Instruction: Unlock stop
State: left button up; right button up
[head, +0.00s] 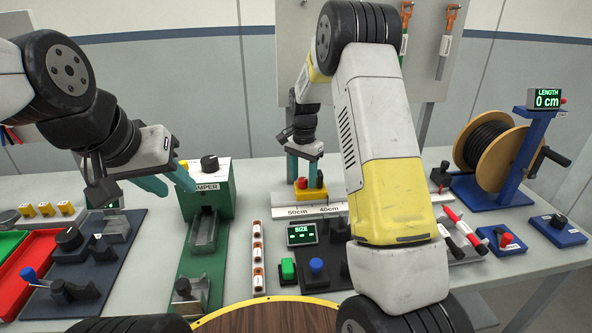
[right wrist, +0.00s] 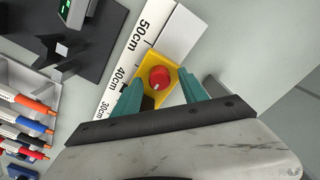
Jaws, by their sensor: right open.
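The stop is a yellow block (head: 314,195) with a red knob (head: 302,183) on top, sitting on the white ruler rail (head: 290,211) near the 40cm and 50cm marks. In the right wrist view the yellow stop (right wrist: 173,56) and its red knob (right wrist: 159,77) lie between my fingertips. My right gripper (head: 302,173) is open just above the stop, with a teal finger on either side of the knob; I cannot tell whether they touch it. My left gripper (head: 167,182) is open and empty, in front of the green crimper.
The green crimper (head: 222,176) stands left of the rail. A cable spool (head: 490,150) on a blue stand is at the right.

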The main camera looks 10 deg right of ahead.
jog(key=shift+f, duration=0.15)
grip_shut()
dwell(0.4)
jog(key=n, duration=0.4)
jog(key=shift+n, duration=0.4)
jog(key=n, duration=0.4)
jog(key=shift+n, duration=0.3)
jog(key=n, duration=0.4)
jog(key=shift+a, duration=0.1)
jog(key=shift+n, duration=2.2)
